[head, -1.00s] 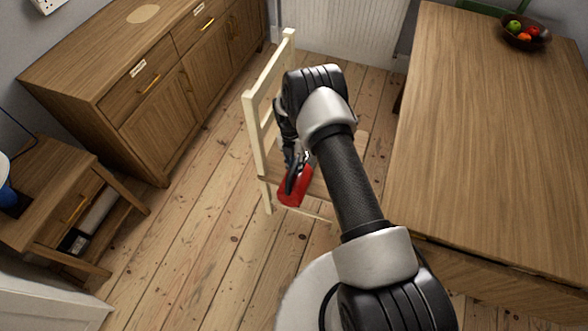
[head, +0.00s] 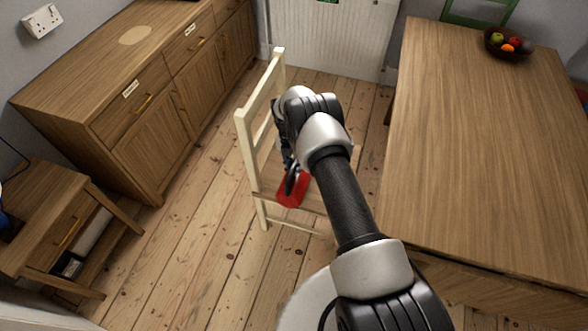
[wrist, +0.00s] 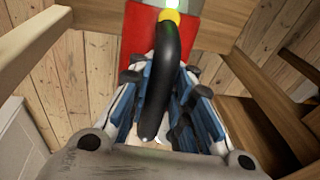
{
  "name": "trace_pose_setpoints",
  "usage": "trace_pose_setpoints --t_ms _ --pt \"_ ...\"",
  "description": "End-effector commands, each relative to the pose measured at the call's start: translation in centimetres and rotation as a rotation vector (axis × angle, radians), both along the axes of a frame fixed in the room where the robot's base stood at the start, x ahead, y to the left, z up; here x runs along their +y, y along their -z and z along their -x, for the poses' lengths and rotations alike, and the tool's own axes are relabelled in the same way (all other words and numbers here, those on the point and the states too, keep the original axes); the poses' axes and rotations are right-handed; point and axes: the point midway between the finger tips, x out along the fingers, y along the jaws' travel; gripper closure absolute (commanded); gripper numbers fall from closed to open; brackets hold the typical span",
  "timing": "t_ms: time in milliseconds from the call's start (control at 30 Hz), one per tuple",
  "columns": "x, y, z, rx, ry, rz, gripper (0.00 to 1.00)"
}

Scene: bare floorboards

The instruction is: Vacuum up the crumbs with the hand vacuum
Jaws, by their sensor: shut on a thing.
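The hand vacuum (head: 292,191) has a red body and a black handle, and it hangs over the cream chair's seat area in the head view. In the wrist view its red body (wrist: 133,38), a yellow part and the curved black handle show. My gripper (wrist: 162,88) is shut on the handle, with a finger on each side of it. In the head view the gripper (head: 289,165) is partly hidden by my wrist. I see no crumbs in either view.
The cream chair (head: 255,150) stands close under my arm, left of the large wooden table (head: 480,160). A fruit bowl (head: 508,47) sits at the table's far end. A sideboard (head: 130,115) and a side table (head: 62,215) line the left. Floorboards (head: 190,235) between are clear.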

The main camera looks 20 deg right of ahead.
Motion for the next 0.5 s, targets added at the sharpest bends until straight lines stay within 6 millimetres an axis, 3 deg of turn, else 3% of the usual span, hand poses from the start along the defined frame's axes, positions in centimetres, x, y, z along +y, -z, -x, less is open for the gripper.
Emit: trace_pose_setpoints --t_ms 500 --pt "0.0 -3.7 -0.1 -0.002 0.0 0.0 1.0"
